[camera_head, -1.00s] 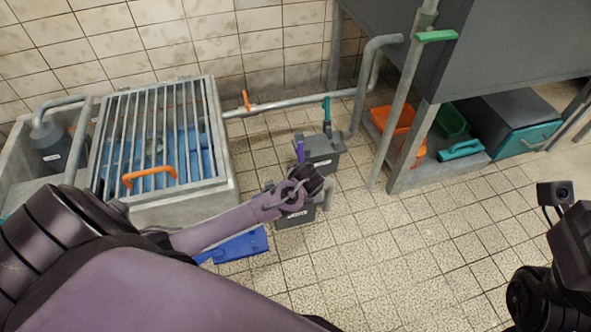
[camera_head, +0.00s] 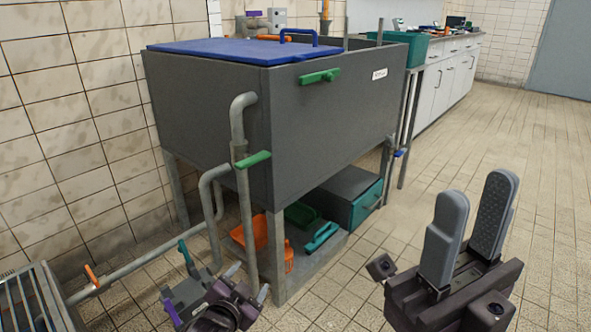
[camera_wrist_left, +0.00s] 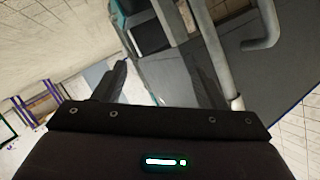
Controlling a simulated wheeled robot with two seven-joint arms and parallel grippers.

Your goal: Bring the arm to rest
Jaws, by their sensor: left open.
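My left gripper (camera_head: 248,281) is low in the head view, left of centre, in front of the grey pipes. Its two small fingertips stand apart with nothing seen between them. In the left wrist view the left gripper (camera_wrist_left: 160,82) shows its dark fingers spread, with a grey pipe beyond. Most of my left arm is out of the head view. My right gripper (camera_head: 476,225) is at the lower right. Its two grey finger pads point upward and are apart, with no object between them.
A dark grey tank (camera_head: 315,125) on legs with a blue lid (camera_head: 235,48) stands behind the left gripper. Below are an orange bin (camera_head: 250,231) and a teal-fronted box (camera_head: 362,203). Floor at right is clear.

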